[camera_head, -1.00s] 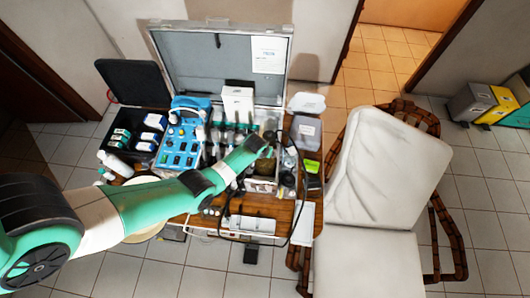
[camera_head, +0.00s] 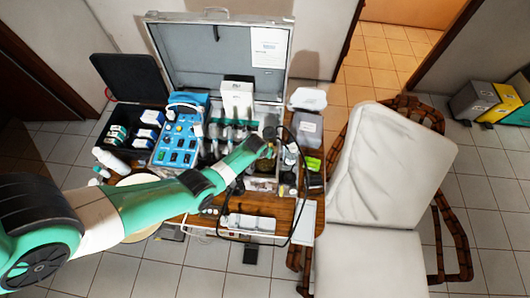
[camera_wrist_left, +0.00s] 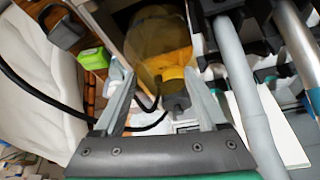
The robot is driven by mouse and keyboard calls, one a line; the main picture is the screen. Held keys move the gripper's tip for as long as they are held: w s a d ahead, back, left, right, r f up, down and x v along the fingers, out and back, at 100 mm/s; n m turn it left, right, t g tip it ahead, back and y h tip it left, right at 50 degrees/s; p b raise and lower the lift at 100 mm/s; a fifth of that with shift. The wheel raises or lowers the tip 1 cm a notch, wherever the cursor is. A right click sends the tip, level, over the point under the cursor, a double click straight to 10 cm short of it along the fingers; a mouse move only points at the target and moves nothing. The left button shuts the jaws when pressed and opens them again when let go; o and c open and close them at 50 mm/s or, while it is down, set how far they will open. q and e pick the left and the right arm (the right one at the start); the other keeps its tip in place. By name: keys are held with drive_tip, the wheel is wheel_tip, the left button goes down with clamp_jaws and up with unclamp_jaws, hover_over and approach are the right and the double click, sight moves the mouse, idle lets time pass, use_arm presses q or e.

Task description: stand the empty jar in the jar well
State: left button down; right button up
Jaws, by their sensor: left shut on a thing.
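An amber, see-through jar (camera_wrist_left: 158,40) shows between the fingers of my left gripper (camera_wrist_left: 158,72) in the left wrist view. My left gripper is shut on it, with one finger on each side. In the head view the same gripper (camera_head: 262,152) is over the right part of the open case, and the jar (camera_head: 264,166) shows as a small brownish shape there. The jar's base and the jar well cannot be made out. My right gripper is not in view.
A black cable loops by the gripper. A green box (camera_head: 313,164) and a grey tub (camera_head: 308,130) stand to the right, beside the white chair (camera_head: 390,160).

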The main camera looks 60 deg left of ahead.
use_arm(q)
drive_tip(key=shift+f+b, duration=1.2)
drive_tip(key=shift+f, duration=0.3)
unclamp_jaws()
drive_tip(key=p+v, duration=1.1)
drive_tip(key=p, duration=0.1)
drive_tip(key=shift+r+p, duration=0.3)
drive_tip(key=shift+p, duration=0.05)
drive_tip(key=shift+s+d, duration=0.1)
